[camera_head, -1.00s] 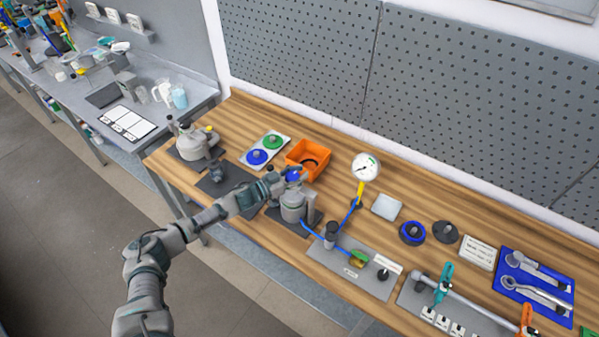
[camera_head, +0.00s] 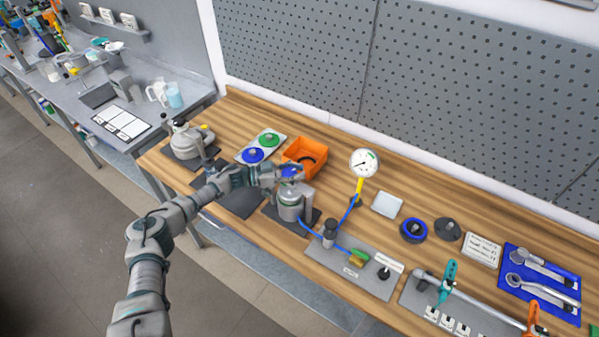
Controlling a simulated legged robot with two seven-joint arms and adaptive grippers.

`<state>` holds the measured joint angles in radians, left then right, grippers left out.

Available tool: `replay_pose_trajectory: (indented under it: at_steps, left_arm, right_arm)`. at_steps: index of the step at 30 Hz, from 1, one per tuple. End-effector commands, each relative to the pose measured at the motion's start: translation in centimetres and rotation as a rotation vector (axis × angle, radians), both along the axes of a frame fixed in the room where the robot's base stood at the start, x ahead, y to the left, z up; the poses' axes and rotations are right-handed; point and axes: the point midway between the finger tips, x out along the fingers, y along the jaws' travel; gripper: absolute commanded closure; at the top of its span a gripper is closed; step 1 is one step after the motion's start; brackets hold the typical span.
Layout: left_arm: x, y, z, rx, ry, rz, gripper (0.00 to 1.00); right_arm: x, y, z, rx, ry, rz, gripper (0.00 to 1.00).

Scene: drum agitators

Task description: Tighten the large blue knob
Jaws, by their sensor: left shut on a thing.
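The large blue knob (camera_head: 289,171) sits on top of a grey cylindrical vessel (camera_head: 290,203) at the front middle of the wooden bench. My left gripper (camera_head: 281,173) comes in from the left at the vessel's top and is shut on the blue knob, hiding part of it. A blue hose (camera_head: 312,230) leaves the vessel's side. My right gripper does not show.
An orange bin (camera_head: 304,156) stands just behind the vessel. A plate with green and blue knobs (camera_head: 253,155) lies behind my left forearm. A pressure gauge (camera_head: 364,163) stands to the right. Another grey vessel (camera_head: 187,140) stands at the left.

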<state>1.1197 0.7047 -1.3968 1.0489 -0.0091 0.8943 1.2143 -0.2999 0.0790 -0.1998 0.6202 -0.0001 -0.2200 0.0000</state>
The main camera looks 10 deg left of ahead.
Motion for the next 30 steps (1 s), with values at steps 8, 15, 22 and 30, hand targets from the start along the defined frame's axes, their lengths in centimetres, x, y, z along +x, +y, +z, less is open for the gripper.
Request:
replay_pose_trajectory:
  at_steps: [8, 15, 22, 30]
  left_arm:
    - [0.3, 0.4, 0.5, -0.003, -0.006, 0.011, 0.46]
    - [0.3, 0.1, 0.3, -0.001, -0.004, 0.007, 0.41]
    - [-0.2, 1.2, 0.2, 0.001, -0.002, 0.008, 0.41]
    - [-2.3, 6.8, 0.1, 0.0, -0.001, 0.01, 0.41]
  right_arm:
    - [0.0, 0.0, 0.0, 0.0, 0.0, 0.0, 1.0]
    - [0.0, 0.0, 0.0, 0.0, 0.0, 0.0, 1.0]
    - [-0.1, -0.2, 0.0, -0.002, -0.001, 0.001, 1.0]
    - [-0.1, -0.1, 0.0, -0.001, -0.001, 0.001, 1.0]
